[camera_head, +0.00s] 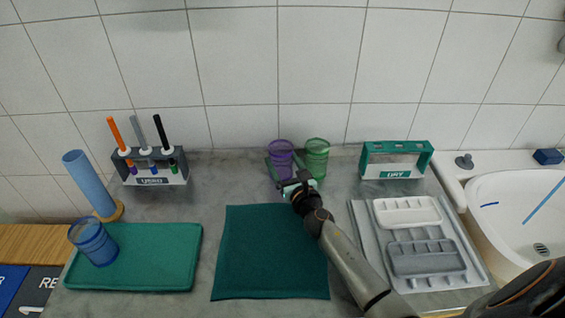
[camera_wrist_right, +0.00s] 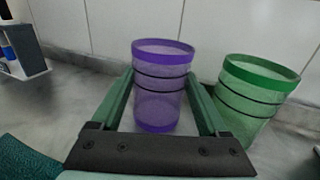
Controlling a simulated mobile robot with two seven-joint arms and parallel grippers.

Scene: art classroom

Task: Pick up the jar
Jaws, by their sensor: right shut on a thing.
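A purple see-through jar (camera_head: 281,157) stands upright at the back middle of the counter. In the right wrist view the purple jar (camera_wrist_right: 162,92) is between the two green fingers of my right gripper (camera_wrist_right: 163,103), which is shut on it. The right gripper (camera_head: 283,170) also shows in the head view, its arm reaching in from the lower right. A green jar (camera_head: 317,155) stands just right of the purple one, and it also shows in the right wrist view (camera_wrist_right: 250,95). A blue jar (camera_head: 93,243) stands on a green tray (camera_head: 165,258) at the left. My left gripper is not in view.
A teal mat (camera_head: 268,270) lies bare in front of the jars. A "USED" rack (camera_head: 153,175) with several brushes is at back left, beside a blue roll (camera_head: 91,183). An empty "DRY" rack (camera_head: 395,160), palettes (camera_head: 408,213) and a sink (camera_head: 520,215) are at the right.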

